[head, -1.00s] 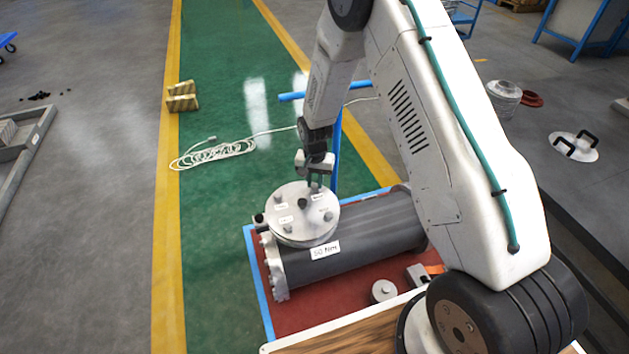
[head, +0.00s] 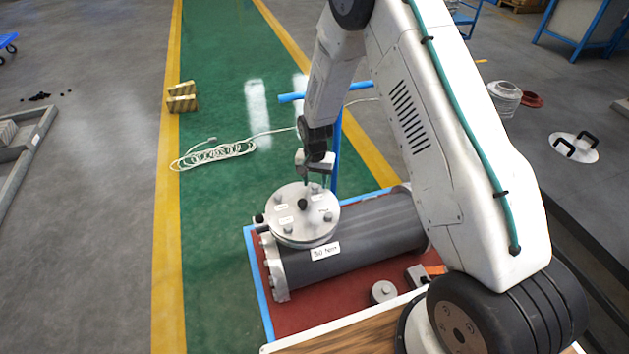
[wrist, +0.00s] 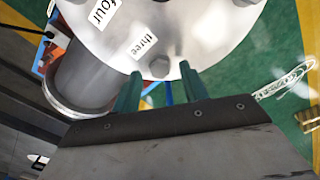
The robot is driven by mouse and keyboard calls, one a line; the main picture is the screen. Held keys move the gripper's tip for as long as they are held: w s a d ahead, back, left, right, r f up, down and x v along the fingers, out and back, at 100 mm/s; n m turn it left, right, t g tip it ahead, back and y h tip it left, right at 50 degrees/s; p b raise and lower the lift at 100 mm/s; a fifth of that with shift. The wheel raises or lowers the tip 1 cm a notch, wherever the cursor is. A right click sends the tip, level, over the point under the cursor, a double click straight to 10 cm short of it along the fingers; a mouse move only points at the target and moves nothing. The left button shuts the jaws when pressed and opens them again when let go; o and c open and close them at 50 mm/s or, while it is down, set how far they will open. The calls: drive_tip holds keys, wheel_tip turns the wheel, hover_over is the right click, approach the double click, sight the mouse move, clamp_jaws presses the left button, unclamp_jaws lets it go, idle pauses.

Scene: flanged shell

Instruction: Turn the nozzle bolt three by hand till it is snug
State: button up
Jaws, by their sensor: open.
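The round grey nozzle cover (head: 300,230) lies on top of a dark horizontal shell (head: 375,232) and carries several bolts around a dark centre knob (head: 303,204). Bolt three (wrist: 159,67) stands near the cover's edge in the wrist view, beside its "three" label (wrist: 143,44). My gripper (head: 315,183) points down at the far edge of the cover. In the wrist view the two green fingers of my gripper (wrist: 161,69) are open, one on each side of bolt three, with gaps visible. I cannot tell how far down the fingertips reach beside the bolt head.
A label "four" (wrist: 101,13) marks the neighbouring position. The shell rests on a red mat (head: 330,302) with blue edging. A small grey round part (head: 383,291) lies on the mat at the right. A blue stand (head: 336,150) rises behind the shell. A white cable coil (head: 215,153) lies on the green floor.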

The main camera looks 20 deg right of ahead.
sight(315, 186)
wheel_tip(315, 186, up, 8)
drive_tip(key=shift+f, duration=0.25)
idle(0.4)
drive_tip(key=s+d+r+n, duration=0.1)
drive_tip(key=s+r+n, duration=0.2)
drive_tip(key=s+r, duration=1.3)
drive_tip(key=s+d+r+n+t, duration=0.1)
drive_tip(key=s+d+r+n, duration=0.1)
drive_tip(key=s+r, duration=1.5)
drive_tip(key=s+n, duration=0.1)
drive_tip(key=s, duration=0.4)
drive_tip(key=shift+d+r, duration=0.25)
